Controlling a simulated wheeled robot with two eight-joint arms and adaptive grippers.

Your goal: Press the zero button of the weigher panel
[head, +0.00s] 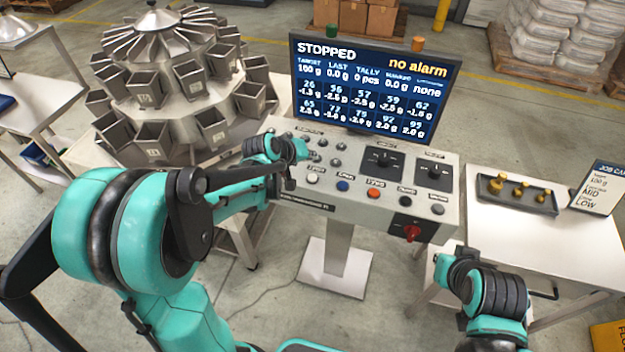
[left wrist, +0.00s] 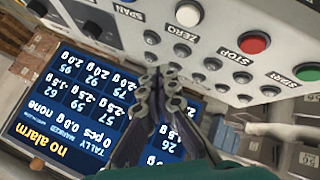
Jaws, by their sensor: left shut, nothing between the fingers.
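The weigher panel (head: 345,222) is a grey sloped console on a post. Its white zero button (left wrist: 189,13) sits beside the ZERO label in the left wrist view; a white button (head: 313,178) also shows in the head view. My left gripper (head: 291,183) is over the panel's left part, close to this button. In the left wrist view its fingers (left wrist: 161,73) are together and empty, seen against the screen edge and small silver buttons, apart from the white button. Contact with the panel cannot be told. My right arm is at lower right; its jaws cannot be made out.
The screen (head: 375,85) behind the panel reads STOPPED and no alarm. A red stop button (left wrist: 254,43) and green start button (left wrist: 310,73) neighbour the white one. A multihead weigher (head: 165,90) stands left; a table (head: 490,235) with brass weights stands right.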

